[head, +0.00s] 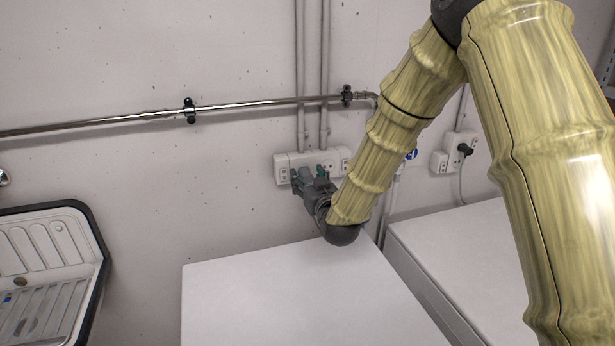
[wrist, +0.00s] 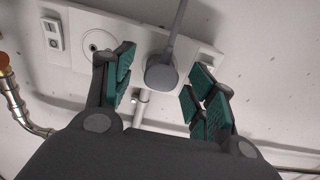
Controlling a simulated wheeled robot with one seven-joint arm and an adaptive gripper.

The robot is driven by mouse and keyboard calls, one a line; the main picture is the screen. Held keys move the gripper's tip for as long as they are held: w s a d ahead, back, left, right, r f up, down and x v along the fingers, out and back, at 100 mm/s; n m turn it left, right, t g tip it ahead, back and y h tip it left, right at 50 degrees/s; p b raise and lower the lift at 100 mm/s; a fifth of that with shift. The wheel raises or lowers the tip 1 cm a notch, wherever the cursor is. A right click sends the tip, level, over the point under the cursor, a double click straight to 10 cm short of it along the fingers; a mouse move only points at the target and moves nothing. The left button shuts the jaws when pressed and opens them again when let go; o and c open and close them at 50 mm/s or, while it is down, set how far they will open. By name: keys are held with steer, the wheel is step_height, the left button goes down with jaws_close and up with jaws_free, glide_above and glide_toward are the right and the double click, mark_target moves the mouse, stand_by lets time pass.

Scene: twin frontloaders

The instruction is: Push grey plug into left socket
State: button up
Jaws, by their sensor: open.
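The grey plug (wrist: 162,72) with its grey cable is in the wrist view, between my open fingers, in front of the white socket panel (wrist: 205,58). I see a gap on both sides of it. I cannot tell how far it sits in the panel. One bare round socket (wrist: 98,45) shows left of the plug there; any socket behind the plug is hidden. My gripper (wrist: 160,88) has green pads. In the head view my gripper (head: 312,174) is at the wall panel (head: 283,167), covering its middle and hiding the plug.
A white machine top (head: 260,290) lies below my gripper, a second one (head: 460,245) to the right. A metal pipe (head: 120,117) runs along the wall above the panel. Another outlet (head: 442,160) with a black plug is at right. A sink (head: 50,245) stands at left.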

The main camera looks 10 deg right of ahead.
steer(key=s+d, duration=0.2)
steer(key=s, duration=0.8)
steer(key=shift+s, duration=0.15)
